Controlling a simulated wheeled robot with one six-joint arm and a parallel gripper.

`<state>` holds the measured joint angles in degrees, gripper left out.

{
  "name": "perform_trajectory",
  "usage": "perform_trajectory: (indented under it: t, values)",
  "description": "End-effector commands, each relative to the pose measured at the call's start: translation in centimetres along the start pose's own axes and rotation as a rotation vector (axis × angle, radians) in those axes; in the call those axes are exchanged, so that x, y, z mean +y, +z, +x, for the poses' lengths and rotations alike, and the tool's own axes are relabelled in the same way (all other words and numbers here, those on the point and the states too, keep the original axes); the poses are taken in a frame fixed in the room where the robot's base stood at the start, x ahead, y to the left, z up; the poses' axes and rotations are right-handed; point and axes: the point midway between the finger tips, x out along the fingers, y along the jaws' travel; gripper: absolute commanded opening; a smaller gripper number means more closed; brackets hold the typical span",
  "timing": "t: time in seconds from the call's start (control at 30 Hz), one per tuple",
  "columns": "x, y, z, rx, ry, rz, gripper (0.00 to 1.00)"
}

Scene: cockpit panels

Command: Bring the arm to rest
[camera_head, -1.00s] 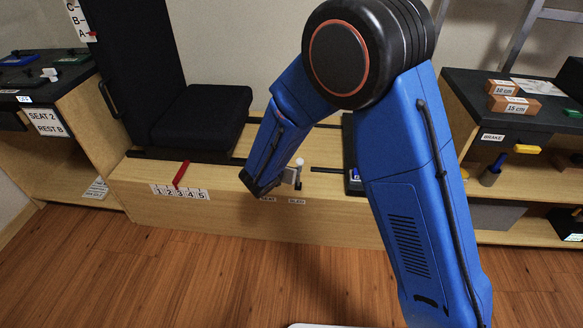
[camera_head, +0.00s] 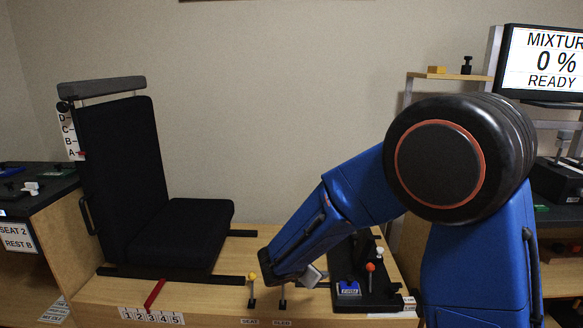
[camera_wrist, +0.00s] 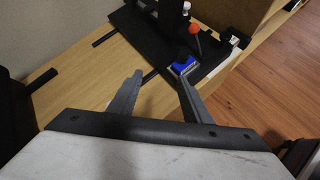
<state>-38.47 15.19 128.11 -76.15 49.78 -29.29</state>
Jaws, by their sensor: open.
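My blue arm (camera_head: 330,215) reaches down and left over the wooden bench. My gripper (camera_wrist: 158,88) is open, with nothing between its two grey fingers in the wrist view.
A red-balled lever (camera_head: 370,268) stands on the black panel (camera_head: 385,297) at right. The black seat (camera_head: 180,230) is at left, with a red pointer (camera_head: 155,294) near it. A MIXTURE screen (camera_head: 545,62) reads 0 % READY.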

Motion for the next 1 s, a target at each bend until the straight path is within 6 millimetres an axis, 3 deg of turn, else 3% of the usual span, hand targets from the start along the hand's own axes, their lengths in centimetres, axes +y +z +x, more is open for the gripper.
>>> perform_trajectory:
  t: [0.03,0.2,0.5,0.73,1.0]
  values:
    - [-1.4,2.0,-0.3,0.003,-0.026,0.074,0.44]
    - [-6.3,6.9,-1.7,0.021,-0.119,0.318,0.44]
    - [-15.1,12.7,-5.0,0.057,-0.269,0.749,0.44]
    - [-21.4,15.0,-8.2,0.090,-0.372,1.075,0.44]
    - [-27.6,15.7,-12.5,0.142,-0.475,1.451,0.44]
